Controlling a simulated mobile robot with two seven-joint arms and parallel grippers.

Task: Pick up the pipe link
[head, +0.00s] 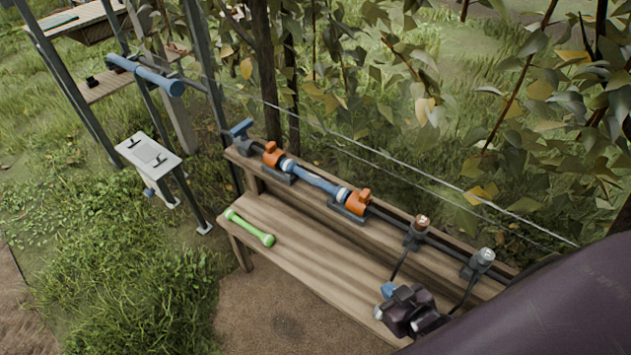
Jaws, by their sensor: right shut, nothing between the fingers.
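A short green rod with rounded, thicker ends (248,227), likely the pipe link, lies loose on the left part of the wooden bench seat. A blue pipe piece (315,180) sits higher up between two orange fittings on the back ledge. My right gripper (388,307), dark and bulky, is over the bench's near right part, well to the right of the green rod and apart from it. It is shut and empty; its fingertips are hard to make out. My left gripper is out of view.
The bench (300,255) is bare between the green rod and my right gripper. A white plate on legs (148,157) stands left. Leafy branches and wires hang behind.

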